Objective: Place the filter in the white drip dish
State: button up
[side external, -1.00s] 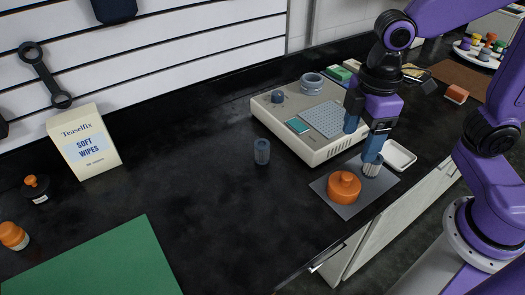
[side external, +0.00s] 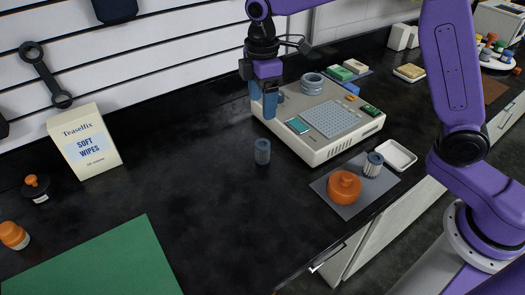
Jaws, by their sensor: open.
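The filter appears to be the pale ribbed cylinder with a blue-grey top (side external: 373,165), standing upright on a grey mat (side external: 349,209). The white drip dish (side external: 398,164) lies just right of it, apart from it, and looks empty. My gripper (side external: 262,102) is open, with nothing seen between its fingers. It is at the left end of the beige device, well left of the filter and above a small dark blue-grey cylinder (side external: 262,152) on the black bench.
An orange round knobbed part (side external: 344,187) sits on the mat, left of the filter. The beige device (side external: 325,119) stands behind, with grey rings (side external: 312,83) on top. A wipes box (side external: 84,142) and green mat (side external: 93,262) are left.

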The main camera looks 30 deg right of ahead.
aim_at(263, 143)
notch_tip(263, 143, down, 12)
jog(key=shift+r, duration=0.25)
jog(key=shift+w+d+f, duration=0.1)
jog(key=shift+d+f, duration=0.05)
jog(key=shift+f, duration=1.15)
jog(key=shift+w+d+f, duration=0.1)
jog(key=shift+d+f, duration=0.05)
jog(key=shift+f, duration=1.15)
jog(key=shift+c, duration=0.4)
jog(key=c, duration=1.2)
jog(key=shift+o, duration=0.2)
jog(key=shift+r, duration=0.1)
